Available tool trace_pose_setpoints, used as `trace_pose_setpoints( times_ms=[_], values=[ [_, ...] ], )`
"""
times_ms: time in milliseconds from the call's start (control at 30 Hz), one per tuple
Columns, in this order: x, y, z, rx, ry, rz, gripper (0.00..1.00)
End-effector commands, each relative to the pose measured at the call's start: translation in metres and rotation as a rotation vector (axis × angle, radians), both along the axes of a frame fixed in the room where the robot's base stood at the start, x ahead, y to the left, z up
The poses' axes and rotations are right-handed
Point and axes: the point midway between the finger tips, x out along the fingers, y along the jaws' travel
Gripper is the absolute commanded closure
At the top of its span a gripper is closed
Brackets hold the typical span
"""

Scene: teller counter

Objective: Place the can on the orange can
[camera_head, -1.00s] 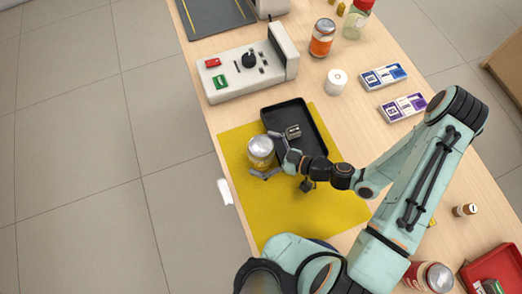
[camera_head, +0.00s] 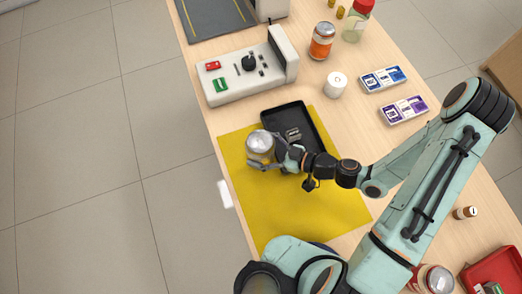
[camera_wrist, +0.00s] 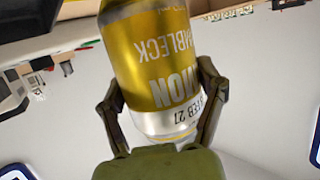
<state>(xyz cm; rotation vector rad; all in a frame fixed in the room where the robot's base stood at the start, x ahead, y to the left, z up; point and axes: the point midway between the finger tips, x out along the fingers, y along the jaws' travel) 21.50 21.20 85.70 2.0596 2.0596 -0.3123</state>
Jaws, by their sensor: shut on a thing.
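My gripper (camera_head: 266,158) is shut on a gold can with a silver end (camera_head: 259,142). In the head view the can is upright, with its silver top showing, over the far left part of the yellow mat. In the wrist view the gold can (camera_wrist: 155,60) sits between my two fingers, its printed label facing the camera. The orange can (camera_head: 321,40) stands upright on the counter at the upper middle, well away from my gripper.
A black tray (camera_head: 312,132) lies right beside the held can, on the yellow mat (camera_head: 300,215). A jar with a red lid (camera_head: 356,22) stands close right of the orange can.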

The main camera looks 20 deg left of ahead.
Motion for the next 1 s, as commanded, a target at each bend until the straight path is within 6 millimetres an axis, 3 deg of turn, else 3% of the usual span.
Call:
trace_pose_setpoints(
  times_ms=[100, 333, 500, 633, 767, 833, 1000],
  values=[
    [0.000, 0.000, 0.025, 0.002, -0.006, 0.000, 0.71],
    [0.000, 0.000, 0.056, 0.002, -0.004, 0.000, 0.71],
    [0.001, 0.000, 0.062, 0.003, 0.000, -0.004, 0.71],
    [0.015, -0.004, 0.050, 0.004, 0.003, -0.045, 0.71],
    [0.055, -0.014, 0.032, 0.004, -0.001, -0.178, 0.71],
    [0.086, -0.022, 0.029, 0.004, -0.005, -0.293, 0.71],
    [0.165, -0.038, 0.056, 0.006, -0.019, -0.610, 0.71]
  ],
)
